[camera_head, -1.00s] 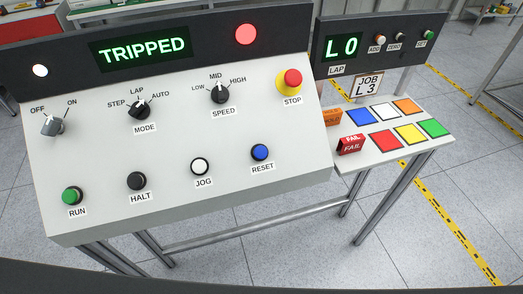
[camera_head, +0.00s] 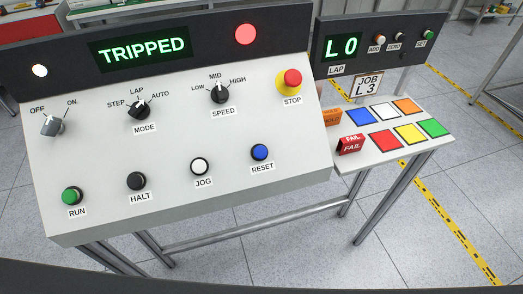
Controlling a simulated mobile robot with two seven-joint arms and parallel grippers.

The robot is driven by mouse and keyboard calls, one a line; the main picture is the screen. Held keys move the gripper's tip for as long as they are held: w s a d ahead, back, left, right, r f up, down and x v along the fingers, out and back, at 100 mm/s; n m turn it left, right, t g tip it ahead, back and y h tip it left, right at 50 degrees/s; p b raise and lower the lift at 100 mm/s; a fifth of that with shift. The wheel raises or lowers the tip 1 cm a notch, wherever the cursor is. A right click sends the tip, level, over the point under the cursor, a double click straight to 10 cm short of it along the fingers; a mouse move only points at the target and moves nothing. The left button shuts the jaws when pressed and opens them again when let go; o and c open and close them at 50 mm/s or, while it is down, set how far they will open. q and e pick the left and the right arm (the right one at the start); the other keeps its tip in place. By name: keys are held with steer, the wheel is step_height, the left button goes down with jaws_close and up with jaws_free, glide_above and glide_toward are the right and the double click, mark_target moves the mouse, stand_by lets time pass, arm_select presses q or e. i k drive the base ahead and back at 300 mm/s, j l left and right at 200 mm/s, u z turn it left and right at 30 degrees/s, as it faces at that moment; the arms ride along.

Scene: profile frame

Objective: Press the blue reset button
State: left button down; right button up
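The blue reset button (camera_head: 260,152) is at the lower right of the sloped white control panel (camera_head: 100,165), above a label reading RESET. It looks raised and nothing touches it. The display (camera_head: 143,49) on the dark upper strip reads TRIPPED in green. A red lamp (camera_head: 246,34) at the right of that strip looks lit. The red STOP button (camera_head: 292,79) sits on a yellow collar above and to the right of the reset button. Neither of my grippers is in view.
White JOG (camera_head: 200,167), black HALT (camera_head: 137,181) and green RUN (camera_head: 71,196) buttons lie left of the reset button. MODE (camera_head: 140,110) and SPEED (camera_head: 220,93) knobs are above. A side table (camera_head: 350,172) with coloured squares and a red FAIL block (camera_head: 351,145) stands right.

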mark_target(260, 152)
steer(key=l+u, duration=0.4)
steer(key=l, duration=0.8)
steer(key=l+u, duration=0.4)
steer(key=l, duration=0.8)
